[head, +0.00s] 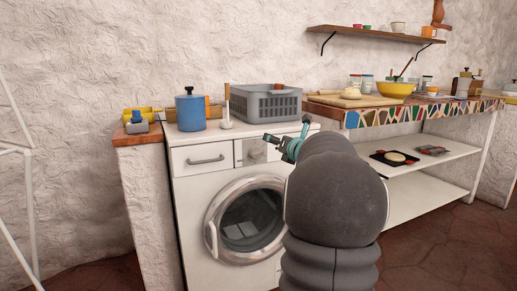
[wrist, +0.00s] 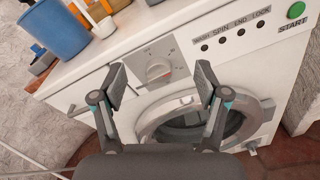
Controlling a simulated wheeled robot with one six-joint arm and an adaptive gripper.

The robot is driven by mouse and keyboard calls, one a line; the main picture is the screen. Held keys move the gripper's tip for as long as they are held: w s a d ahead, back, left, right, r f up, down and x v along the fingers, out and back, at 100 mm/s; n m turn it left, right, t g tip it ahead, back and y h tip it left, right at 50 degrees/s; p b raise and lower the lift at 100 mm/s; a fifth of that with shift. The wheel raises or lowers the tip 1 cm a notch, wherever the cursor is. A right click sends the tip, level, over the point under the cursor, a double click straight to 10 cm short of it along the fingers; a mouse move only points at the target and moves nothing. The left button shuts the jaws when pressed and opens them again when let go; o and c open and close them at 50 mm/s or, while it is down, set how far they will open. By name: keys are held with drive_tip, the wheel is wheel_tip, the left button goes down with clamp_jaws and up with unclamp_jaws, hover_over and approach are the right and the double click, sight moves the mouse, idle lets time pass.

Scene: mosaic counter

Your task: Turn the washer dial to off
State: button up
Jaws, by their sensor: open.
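The washer (head: 190,185) is white with a round glass door. Its dial (wrist: 158,70) is a pale round knob with a red mark, set on the front panel in the wrist view; in the head view the dial lies close to my gripper and is hard to make out. My gripper (wrist: 160,80) is open and empty, its two fingers spread either side of the dial in the picture. I cannot tell how far the fingertips are from the panel. In the head view my gripper (head: 268,144) is at the upper front of the washer, and my arm hides the panel's right part.
A drawer with a handle (head: 206,159) is left of the dial. A green START button (wrist: 296,10) and several indicator lights are to the right. A blue pot (head: 190,110) and a grey crate (head: 266,103) stand on top of the washer. The floor in front is clear.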

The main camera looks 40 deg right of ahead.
sight(257, 152)
drive_tip(key=s+a+f+m+p, duration=0.1)
drive_tip(key=s+a+f+m, duration=0.15)
drive_tip(key=m, duration=0.85)
drive_tip(key=s+a+f+m, duration=0.15)
drive_tip(key=f+m, duration=0.25)
drive_tip(key=m, duration=0.8)
drive_tip(key=w+d+m, duration=0.1)
drive_tip(key=w+m, duration=0.1)
drive_tip(key=w, duration=0.2)
drive_tip(key=w+d+m, duration=0.1)
drive_tip(key=w+m, duration=0.1)
drive_tip(key=w, duration=0.3)
drive_tip(key=w+d+m+t+p, duration=0.1)
drive_tip(key=w+m, duration=0.2)
drive_tip(key=w, duration=0.1)
drive_tip(key=shift+w+d, duration=0.1)
drive_tip(key=shift+w, duration=0.05)
drive_tip(key=c, duration=1.1)
